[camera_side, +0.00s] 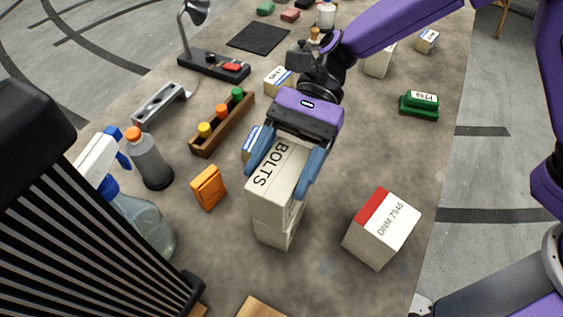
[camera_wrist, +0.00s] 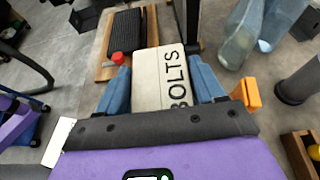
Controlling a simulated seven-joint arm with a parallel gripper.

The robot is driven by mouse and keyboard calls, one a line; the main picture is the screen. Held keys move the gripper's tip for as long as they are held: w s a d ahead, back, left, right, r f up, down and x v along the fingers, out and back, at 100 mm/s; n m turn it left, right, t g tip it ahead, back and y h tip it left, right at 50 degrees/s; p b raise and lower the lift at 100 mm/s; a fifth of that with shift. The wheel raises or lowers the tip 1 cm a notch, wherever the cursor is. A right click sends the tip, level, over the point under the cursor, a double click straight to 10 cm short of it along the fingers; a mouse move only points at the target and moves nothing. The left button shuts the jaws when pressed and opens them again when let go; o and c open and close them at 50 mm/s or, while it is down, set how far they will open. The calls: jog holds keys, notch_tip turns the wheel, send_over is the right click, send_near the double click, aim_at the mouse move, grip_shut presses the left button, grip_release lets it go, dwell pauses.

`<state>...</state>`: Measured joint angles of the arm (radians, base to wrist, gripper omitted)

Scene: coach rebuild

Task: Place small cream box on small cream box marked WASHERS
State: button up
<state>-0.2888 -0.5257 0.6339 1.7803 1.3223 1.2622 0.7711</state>
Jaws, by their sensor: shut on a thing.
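A small cream box lettered BOLTS (camera_side: 270,185) is between the blue fingers of my gripper (camera_side: 288,165), which is shut on it. It also shows in the wrist view (camera_wrist: 158,78), lettering facing up. Directly beneath it in the side view is another cream box (camera_side: 275,232), its top covered by the BOLTS box. I cannot read any marking on the lower box, and no WASHERS lettering shows. The two boxes look stacked and nearly aligned; whether they fully touch is hard to tell.
A white box with a red band (camera_side: 382,230) stands to the right. An orange pouch (camera_side: 208,187), a grey bottle (camera_side: 149,160) and a wooden rack (camera_side: 222,122) stand to the left. Bare bench lies between the stack and the white box.

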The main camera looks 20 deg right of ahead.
jog(key=o, duration=1.5)
jog(key=shift+f, duration=0.1)
jog(key=v, duration=1.2)
